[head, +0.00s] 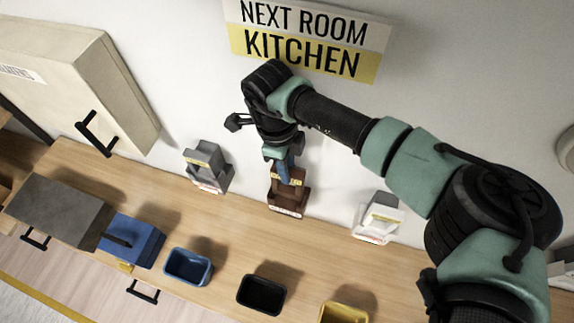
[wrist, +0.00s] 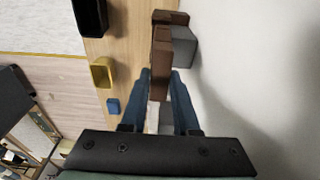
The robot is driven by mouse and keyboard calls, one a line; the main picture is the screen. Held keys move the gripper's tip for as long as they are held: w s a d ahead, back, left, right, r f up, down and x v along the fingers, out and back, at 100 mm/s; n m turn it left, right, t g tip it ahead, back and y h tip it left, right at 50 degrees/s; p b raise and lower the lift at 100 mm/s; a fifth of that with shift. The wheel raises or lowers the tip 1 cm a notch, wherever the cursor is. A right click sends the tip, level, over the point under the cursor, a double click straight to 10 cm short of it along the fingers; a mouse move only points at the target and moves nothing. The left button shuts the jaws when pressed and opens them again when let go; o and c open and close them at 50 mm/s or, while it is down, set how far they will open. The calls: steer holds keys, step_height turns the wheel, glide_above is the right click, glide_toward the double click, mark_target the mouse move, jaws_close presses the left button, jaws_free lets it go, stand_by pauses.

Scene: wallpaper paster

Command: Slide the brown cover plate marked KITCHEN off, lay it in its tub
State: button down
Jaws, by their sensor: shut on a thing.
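The brown cover plate (head: 298,173) is on its brown stand (head: 289,199) by the wall; the small print on its yellow label is too small to read. My gripper (head: 284,170) reaches down from above, its blue fingers on either side of the plate's upper part. In the wrist view my gripper (wrist: 161,78) is shut on the brown plate (wrist: 161,60), with a grey block (wrist: 184,47) right beside it. I cannot tell whether plate and block touch. Open tubs stand in front: blue (head: 188,267), black (head: 262,294) and yellow (head: 343,313).
A grey stand (head: 207,168) is left of the brown one and a white stand (head: 378,217) right. A blue box with a handle (head: 132,240) and a dark grey box (head: 58,211) occupy the left counter. Bare wood lies between stands and tubs. The wall is close behind.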

stand_by(0.3)
steer(key=shift+r+p, duration=1.25)
steer(key=shift+r, duration=0.8)
steer(key=shift+s, duration=0.1)
